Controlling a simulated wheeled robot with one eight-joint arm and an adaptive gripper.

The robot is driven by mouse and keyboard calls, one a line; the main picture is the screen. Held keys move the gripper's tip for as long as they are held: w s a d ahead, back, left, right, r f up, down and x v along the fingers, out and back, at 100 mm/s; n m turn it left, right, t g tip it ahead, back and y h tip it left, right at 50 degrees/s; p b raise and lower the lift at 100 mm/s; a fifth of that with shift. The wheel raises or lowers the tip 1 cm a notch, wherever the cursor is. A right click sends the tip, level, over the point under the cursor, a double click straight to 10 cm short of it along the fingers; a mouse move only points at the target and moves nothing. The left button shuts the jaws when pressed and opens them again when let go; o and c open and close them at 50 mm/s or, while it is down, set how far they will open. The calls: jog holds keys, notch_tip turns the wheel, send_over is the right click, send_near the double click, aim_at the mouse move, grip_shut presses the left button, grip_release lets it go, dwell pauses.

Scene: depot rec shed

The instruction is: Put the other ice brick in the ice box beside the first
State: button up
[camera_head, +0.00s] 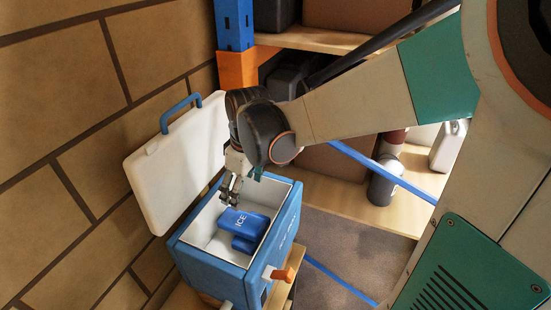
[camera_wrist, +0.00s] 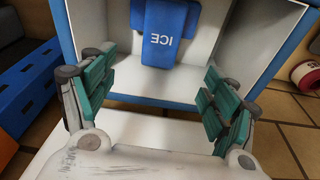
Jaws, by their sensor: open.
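The blue ice box (camera_head: 215,268) stands open, with its white lid (camera_head: 172,160) tipped back against the wall side. Inside lies a blue ice brick (camera_head: 240,222) marked ICE, and a second blue brick (camera_head: 243,245) shows at its lower right edge. They overlap in the picture; I cannot tell whether one rests on the other. The wrist view shows blue brick shapes (camera_wrist: 165,42) with ICE lettering against the white interior. My gripper (camera_head: 229,192) is open over the box, above the bricks. In the wrist view its green-padded fingers (camera_wrist: 157,92) are wide apart with nothing between them.
Wooden shelves (camera_head: 330,190) stand behind, on a blue and orange post (camera_head: 236,65). A grey cylinder (camera_head: 384,180) and a white jug (camera_head: 449,145) stand on the lower shelf. A brick wall (camera_head: 70,140) is close at the left. Grey floor (camera_head: 345,245) shows to the right.

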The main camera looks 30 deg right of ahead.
jog(key=s+r+m+t, duration=0.2)
jog(key=s+r+m, duration=0.1)
jog(key=s, duration=0.3)
jog(key=s+r+m+t, duration=0.3)
jog(key=s+r, duration=0.1)
jog(key=s, duration=0.3)
jog(key=shift+a+r+t+h, duration=0.25)
jog(key=shift+a+t+h, duration=0.05)
jog(key=shift+a, duration=0.15)
dwell(0.5)
